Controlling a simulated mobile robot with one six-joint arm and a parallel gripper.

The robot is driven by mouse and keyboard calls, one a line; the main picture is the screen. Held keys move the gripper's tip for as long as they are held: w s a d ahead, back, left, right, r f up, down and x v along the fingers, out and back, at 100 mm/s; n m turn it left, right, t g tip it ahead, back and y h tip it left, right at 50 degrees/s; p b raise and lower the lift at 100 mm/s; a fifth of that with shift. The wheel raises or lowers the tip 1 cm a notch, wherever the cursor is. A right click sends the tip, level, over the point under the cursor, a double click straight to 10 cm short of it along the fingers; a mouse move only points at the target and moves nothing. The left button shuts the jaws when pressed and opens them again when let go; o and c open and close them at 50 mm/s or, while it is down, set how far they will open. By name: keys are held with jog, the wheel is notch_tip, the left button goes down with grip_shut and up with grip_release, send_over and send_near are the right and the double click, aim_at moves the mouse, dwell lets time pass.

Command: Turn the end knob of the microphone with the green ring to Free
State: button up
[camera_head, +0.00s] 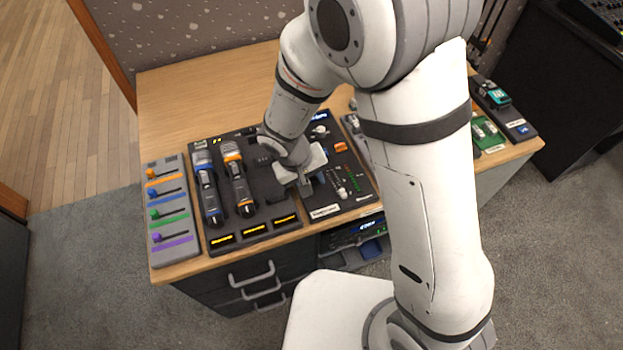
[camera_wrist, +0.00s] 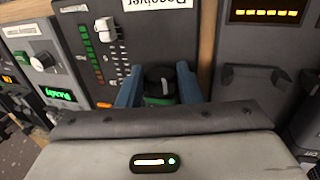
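My gripper (camera_head: 312,180) is over the dark control panel, just right of the microphone rack. In the wrist view its two blue fingers (camera_wrist: 158,88) close on both sides of a dark round piece with a green band. This looks like the microphone with the green ring (camera_wrist: 160,76), seen nearly end-on. The rest of its body and the markings on its end knob cannot be made out. The rack (camera_head: 222,243) holds a blue-ringed microphone (camera_head: 208,190) and an orange-ringed one (camera_head: 238,180). Its third place, nearest my gripper, looks empty.
A receiver panel with a white fader (camera_wrist: 106,30) and coloured lights lies beside the fingers. A fader board (camera_head: 167,209) with several coloured sliders is at the left end of the wooden desk (camera_head: 190,83). The back left of the desk is clear. My arm hides much of its right part.

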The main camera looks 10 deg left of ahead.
jog(key=o, duration=0.4)
jog(key=shift+o, duration=0.2)
jog(key=v, duration=0.7)
jog(key=shift+r, duration=0.35)
